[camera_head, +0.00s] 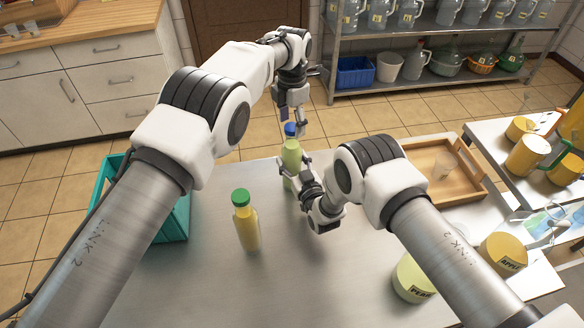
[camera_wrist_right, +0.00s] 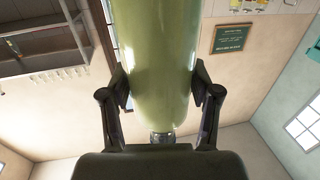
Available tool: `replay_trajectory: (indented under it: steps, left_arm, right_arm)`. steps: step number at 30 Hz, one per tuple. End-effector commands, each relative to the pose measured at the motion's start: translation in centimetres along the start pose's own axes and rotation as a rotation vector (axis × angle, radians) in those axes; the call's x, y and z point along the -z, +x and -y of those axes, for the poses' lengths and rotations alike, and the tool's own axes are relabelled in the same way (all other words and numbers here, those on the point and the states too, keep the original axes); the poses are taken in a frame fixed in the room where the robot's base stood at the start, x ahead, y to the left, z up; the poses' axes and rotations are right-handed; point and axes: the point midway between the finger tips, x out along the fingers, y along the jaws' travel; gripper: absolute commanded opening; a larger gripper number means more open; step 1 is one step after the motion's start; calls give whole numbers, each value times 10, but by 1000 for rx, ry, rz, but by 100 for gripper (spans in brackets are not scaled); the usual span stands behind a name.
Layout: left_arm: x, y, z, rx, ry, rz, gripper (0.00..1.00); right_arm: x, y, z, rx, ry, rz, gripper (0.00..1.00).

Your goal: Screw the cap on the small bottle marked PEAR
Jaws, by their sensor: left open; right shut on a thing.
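A small bottle with pale green contents (camera_head: 291,160) stands upright on the steel table; no label on it is readable. My left gripper (camera_head: 292,117) is open, pointing down right above and around the cap.
A yellow bottle with a green cap (camera_head: 246,222) stands front left. A teal crate (camera_head: 172,216) is at the table's left side. A jug marked PEAR (camera_head: 412,278) and one marked APPLE (camera_head: 503,254) are at the right. A wooden tray (camera_head: 470,178) lies back right.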

Motion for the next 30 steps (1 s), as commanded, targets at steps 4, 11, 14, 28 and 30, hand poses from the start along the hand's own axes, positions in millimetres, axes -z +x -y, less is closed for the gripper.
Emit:
replay_trajectory:
  steps: [4,11,14,28,30]
  left_arm:
    - [0,8,0,-1,0,0,64]
    - [0,9,0,-1,0,0,64]
    - [0,9,0,-1,0,0,32]
    - [0,9,0,0,223,0,0]
    - [0,10,0,0,405,0,0]
  right_arm:
    - [0,0,0,0,0,-1,0]
    - [0,0,0,0,0,-1,0]
    - [0,0,0,0,0,-1,0]
    - [0,0,0,0,0,0,0]
    - [0,0,0,0,0,0,0]
